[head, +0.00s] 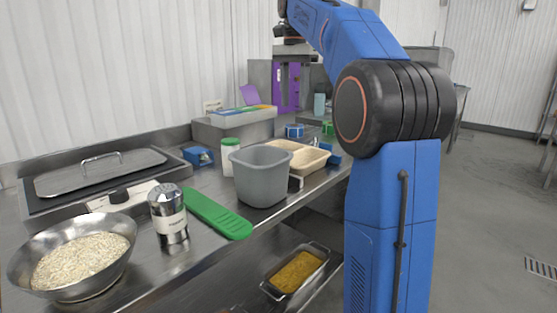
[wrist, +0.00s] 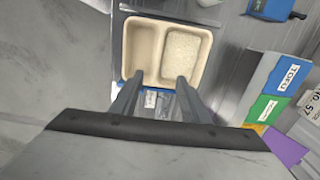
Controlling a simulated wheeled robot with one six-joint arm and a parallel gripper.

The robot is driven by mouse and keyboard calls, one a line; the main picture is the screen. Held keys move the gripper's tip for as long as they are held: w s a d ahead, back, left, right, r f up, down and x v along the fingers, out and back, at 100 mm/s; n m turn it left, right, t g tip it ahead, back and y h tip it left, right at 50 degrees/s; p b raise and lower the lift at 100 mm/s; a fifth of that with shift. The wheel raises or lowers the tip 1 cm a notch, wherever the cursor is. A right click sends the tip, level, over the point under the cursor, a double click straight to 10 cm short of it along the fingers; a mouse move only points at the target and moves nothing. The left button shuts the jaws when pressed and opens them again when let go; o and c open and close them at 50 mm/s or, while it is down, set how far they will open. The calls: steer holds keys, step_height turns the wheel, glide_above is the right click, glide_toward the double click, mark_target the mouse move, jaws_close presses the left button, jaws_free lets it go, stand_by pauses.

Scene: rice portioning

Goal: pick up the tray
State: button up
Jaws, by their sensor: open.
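The tray (wrist: 157,83) is beige with two compartments. In the wrist view its right compartment holds white rice (wrist: 182,57) and its left compartment looks empty. In the head view the tray (head: 303,156) stands on the steel counter behind a grey bin, which hides part of it. My gripper (wrist: 157,83) is open in the wrist view. Its two fingers point at the tray's near edge, one towards each compartment; I cannot tell whether they touch it. The fingers are not visible in the head view.
The grey bin (head: 262,176) stands close to the tray. Labelled coloured boxes (wrist: 271,85) lie right in the wrist view.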

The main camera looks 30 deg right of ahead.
steer(key=f, duration=1.1)
steer(key=shift+w+f, duration=0.2)
steer(key=shift+f, duration=0.15)
steer(key=shift+s+f, duration=0.2)
steer(key=shift+f, duration=1.2)
steer(key=shift+s+f, duration=0.2)
steer(key=shift+f, duration=1.15)
jaws_close()
